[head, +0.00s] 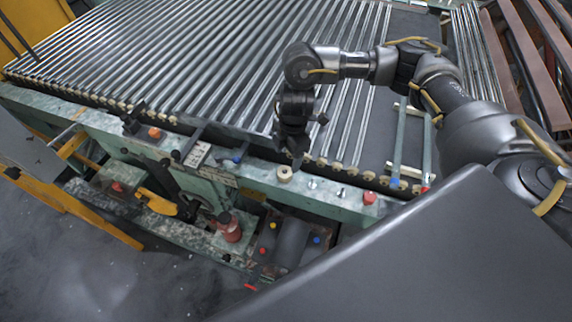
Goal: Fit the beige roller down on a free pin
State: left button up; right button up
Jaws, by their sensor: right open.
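The beige roller (285,173), a small ring-like piece, sits on the green rail along the front of the machine. I cannot tell whether a pin is under it. Two small bare metal pins stand on the rail to its right, one nearer (312,184) and one farther (341,192). My right gripper (297,161) points down just above and slightly right of the roller, open and with nothing visible in it. Whether its fingertips touch the roller is not clear. My left gripper is not in view.
A red knob (369,198) stands right of the pins.

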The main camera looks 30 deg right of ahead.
aim_at(289, 169)
jog(key=shift+d+r, duration=0.2)
jog(key=shift+r, duration=1.5)
